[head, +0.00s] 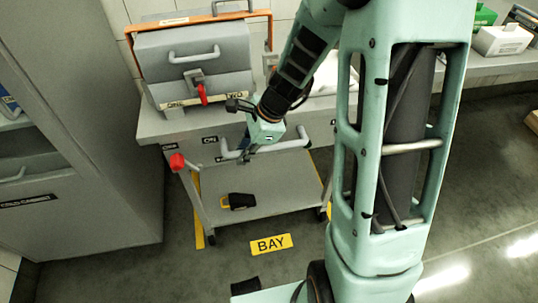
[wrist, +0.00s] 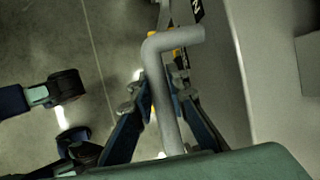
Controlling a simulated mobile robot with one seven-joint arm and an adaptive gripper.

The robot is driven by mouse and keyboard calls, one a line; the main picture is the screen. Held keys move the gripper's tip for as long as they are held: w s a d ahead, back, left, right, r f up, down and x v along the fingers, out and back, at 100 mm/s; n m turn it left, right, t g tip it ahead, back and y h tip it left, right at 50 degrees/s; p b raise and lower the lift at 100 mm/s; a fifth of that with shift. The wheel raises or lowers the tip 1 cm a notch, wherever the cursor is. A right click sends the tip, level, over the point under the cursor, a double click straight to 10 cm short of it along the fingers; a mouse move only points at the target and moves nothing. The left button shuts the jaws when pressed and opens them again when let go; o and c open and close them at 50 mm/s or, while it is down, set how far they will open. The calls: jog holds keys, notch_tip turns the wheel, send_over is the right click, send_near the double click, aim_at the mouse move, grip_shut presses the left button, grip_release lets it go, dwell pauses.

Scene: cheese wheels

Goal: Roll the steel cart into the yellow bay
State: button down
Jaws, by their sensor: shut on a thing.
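The steel cart (head: 285,187) stands upright in front of the grey counter, with a flat grey shelf and a bent tubular handle (head: 229,154). The yellow bay is marked on the floor by a left stripe (head: 199,230), a partly hidden right stripe and a "BAY" label (head: 270,244). The cart stands between the stripes, behind the label; its left front wheel is close to the left stripe. My gripper (head: 252,150) is shut on the cart handle; in the wrist view its fingers (wrist: 163,100) lie on both sides of the grey bar.
A black-and-yellow object (head: 238,201) lies on the cart shelf. A cold cabinet (head: 85,190) stands at left. A grey box with an orange frame (head: 196,62) sits on the counter (head: 150,125). Floor at front left is clear.

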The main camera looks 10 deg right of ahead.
jog(key=shift+w, duration=0.7)
jog(key=shift+w+r, duration=0.1)
jog(key=shift+w, duration=0.05)
jog(key=shift+w+p, duration=0.5)
jog(key=shift+w, duration=0.35)
jog(key=c, duration=1.2)
grip_release()
jog(key=shift+o, duration=0.2)
jog(key=v, duration=1.2)
